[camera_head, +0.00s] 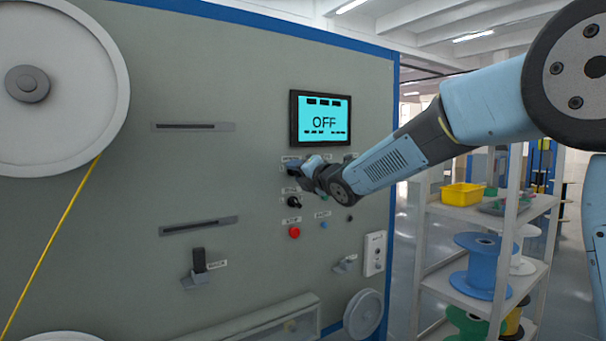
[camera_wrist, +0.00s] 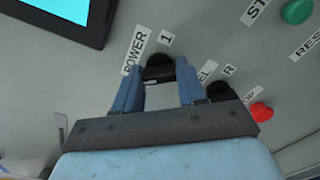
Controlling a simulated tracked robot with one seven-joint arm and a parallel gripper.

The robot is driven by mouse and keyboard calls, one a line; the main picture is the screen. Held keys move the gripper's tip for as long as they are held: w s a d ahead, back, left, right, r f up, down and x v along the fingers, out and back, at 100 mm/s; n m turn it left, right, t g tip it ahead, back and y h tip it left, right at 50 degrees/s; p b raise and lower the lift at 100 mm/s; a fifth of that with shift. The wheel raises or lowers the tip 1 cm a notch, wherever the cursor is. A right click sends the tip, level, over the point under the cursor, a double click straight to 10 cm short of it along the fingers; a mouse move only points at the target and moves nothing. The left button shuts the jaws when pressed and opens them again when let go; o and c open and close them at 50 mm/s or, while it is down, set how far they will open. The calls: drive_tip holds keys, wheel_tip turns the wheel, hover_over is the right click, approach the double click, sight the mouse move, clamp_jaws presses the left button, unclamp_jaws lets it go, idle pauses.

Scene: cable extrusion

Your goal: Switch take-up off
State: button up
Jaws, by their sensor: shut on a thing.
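My gripper (camera_head: 303,168) is at the control panel, just below the display. In the wrist view, its two blue fingers (camera_wrist: 160,76) are on either side of a black knob (camera_wrist: 159,64) beside the labels "POWER" and "1", and are shut on it. I cannot read any label saying take-up.
Below the knobs are a red button (camera_head: 295,232) and a small blue button (camera_head: 323,225). A green button (camera_wrist: 297,11) shows in the wrist view. A shelf with spools (camera_head: 483,264) stands to the right.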

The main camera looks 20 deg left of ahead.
drive_tip(key=shift+s+a+f+n, duration=0.2)
drive_tip(key=shift+f+n, duration=0.1)
drive_tip(key=shift+n, duration=0.5)
drive_tip(key=o, duration=0.9)
drive_tip(key=shift+w, duration=0.15)
drive_tip(key=shift+o, duration=0.8)
drive_tip(key=shift+d+r, duration=0.1)
drive_tip(key=v, duration=1.3)
drive_tip(key=shift+s+d, duration=0.25)
